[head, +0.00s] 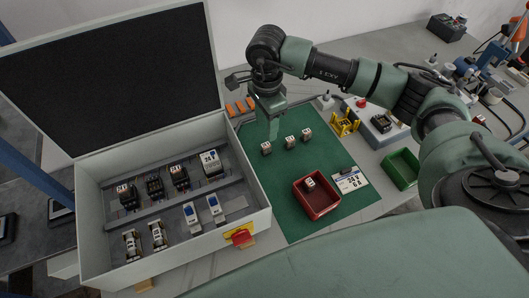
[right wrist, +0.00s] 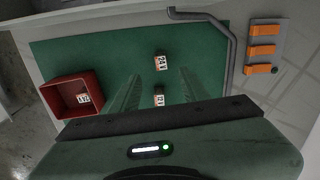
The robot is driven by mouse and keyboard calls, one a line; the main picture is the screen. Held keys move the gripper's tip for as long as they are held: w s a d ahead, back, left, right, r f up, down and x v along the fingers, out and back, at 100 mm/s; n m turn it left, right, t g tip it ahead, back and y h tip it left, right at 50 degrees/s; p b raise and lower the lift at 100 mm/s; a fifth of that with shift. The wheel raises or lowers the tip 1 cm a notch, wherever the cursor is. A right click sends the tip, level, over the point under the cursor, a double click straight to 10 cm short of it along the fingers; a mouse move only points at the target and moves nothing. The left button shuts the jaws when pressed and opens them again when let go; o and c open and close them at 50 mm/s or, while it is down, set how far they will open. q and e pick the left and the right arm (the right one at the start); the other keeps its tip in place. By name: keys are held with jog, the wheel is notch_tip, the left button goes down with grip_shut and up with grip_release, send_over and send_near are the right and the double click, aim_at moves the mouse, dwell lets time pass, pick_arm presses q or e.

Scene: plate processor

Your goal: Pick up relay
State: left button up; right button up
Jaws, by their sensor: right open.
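Three small white-and-grey relays stand apart in a row on the green mat: the left one (head: 266,149), the middle one (head: 290,141) and the right one (head: 306,134). Another relay (head: 310,183) lies in the red bin (head: 318,212); it also shows in the right wrist view (right wrist: 83,98). My right gripper (head: 272,133) is open and empty, pointing down above the mat near the left relay. In the right wrist view, two relays (right wrist: 160,62) (right wrist: 159,100) show between the lines of my open fingers (right wrist: 160,84). The third is hidden there. My left gripper is out of view.
An open grey case (head: 172,246) with several mounted devices stands left of the mat (head: 268,180). A printed card (head: 350,181) lies beside the red bin. A yellow stand (head: 344,124) and a green bin (head: 401,168) are to the right. Orange blocks (right wrist: 263,50) lie beyond the mat.

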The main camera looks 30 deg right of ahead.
aim_at(266, 145)
notch_tip(266, 145, down, 2)
jog(key=shift+w+f+b, duration=0.1)
jog(key=shift+f+b, duration=0.15)
jog(key=shift+b, duration=0.35)
jog(key=shift+f, duration=0.55)
notch_tip(266, 145, down, 5)
jog(key=p, duration=0.3)
jog(key=shift+f, duration=0.7)
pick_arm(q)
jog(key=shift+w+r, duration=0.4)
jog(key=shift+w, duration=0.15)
pick_arm(e)
grip_shut()
